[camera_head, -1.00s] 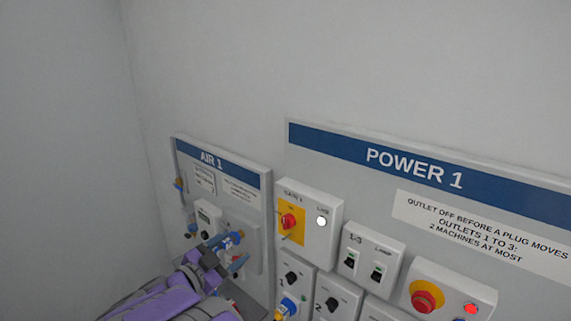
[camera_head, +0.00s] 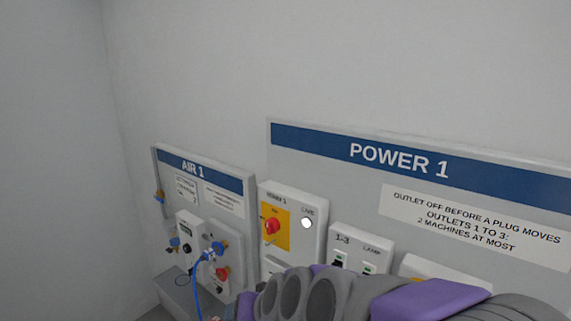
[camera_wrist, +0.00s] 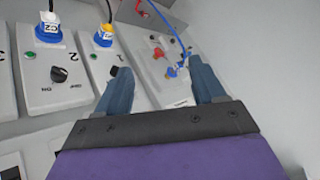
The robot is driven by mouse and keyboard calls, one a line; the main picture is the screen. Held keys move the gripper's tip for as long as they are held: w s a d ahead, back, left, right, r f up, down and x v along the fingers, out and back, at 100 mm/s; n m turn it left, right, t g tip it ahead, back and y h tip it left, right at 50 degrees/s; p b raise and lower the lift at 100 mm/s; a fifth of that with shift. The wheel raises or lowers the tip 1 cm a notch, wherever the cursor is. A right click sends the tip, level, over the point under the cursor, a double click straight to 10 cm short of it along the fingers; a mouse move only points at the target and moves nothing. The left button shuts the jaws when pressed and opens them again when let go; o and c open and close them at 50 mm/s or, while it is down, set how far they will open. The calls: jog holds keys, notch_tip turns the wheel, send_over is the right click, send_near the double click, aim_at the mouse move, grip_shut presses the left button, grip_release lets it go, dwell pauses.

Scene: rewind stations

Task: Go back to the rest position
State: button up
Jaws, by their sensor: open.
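My gripper (camera_wrist: 162,88) is open and empty in the wrist view. Its two blue-grey fingers are spread apart in front of the panels. A light panel with a red knob and a blue hose fitting (camera_wrist: 172,72) shows between and beyond the fingers. In the head view my purple and grey arm (camera_head: 400,298) crosses the lower right, and the fingers cannot be made out there. The arm hides the lower part of the POWER 1 board (camera_head: 330,165). The AIR 1 board (camera_head: 215,195) stands to its left.
A blue hose (camera_head: 197,285) hangs from the AIR 1 board. A red rotary switch (camera_head: 271,226) sits on a yellow plate beside a lit white lamp (camera_head: 307,223). The wall (camera_head: 200,70) above the boards is bare.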

jog(key=s+d+f+g+h+b, duration=0.1)
jog(key=s+d+f+g, duration=0.3)
jog(key=s+d, duration=0.6)
jog(key=s+d+f+m+g+h+b, duration=0.1)
jog(key=s+d+f+g+h, duration=0.3)
jog(key=s+d, duration=0.7)
jog(key=s+f, duration=0.1)
jog(key=s, duration=0.5)
jog(key=shift+f, duration=0.15)
jog(key=shift+w, duration=0.1)
